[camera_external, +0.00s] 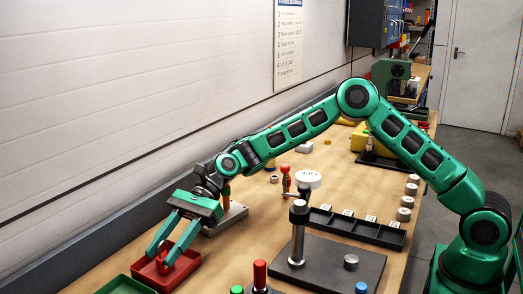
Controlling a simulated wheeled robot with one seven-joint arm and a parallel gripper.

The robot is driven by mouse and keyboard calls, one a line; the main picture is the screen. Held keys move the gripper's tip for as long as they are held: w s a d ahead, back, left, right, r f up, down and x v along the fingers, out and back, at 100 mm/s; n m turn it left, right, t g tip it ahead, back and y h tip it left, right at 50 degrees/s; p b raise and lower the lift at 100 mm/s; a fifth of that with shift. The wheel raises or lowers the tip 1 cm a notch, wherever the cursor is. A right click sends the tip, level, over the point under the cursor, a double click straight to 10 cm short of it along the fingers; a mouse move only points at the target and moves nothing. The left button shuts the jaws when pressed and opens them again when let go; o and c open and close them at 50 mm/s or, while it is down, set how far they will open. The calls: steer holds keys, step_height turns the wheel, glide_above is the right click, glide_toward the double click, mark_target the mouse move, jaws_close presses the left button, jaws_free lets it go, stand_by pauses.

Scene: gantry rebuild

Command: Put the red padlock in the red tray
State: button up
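The red tray (187,266) is at the lower left on the bench, beside a green tray. My gripper (162,258) points down over the red tray. Its two teal fingers stand apart, with the tips low at or inside the tray. Red shows between and around the fingertips. No padlock stands out clearly elsewhere on the bench.
The green tray (124,287) is in front of the red tray. A dark plate with a metal post (298,232), a black compartment rack (356,228) and a red-topped tool (260,275) stand to the right. A wall runs along the left.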

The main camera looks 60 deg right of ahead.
steer(key=shift+v, duration=3.75)
steer(key=shift+r, duration=0.1)
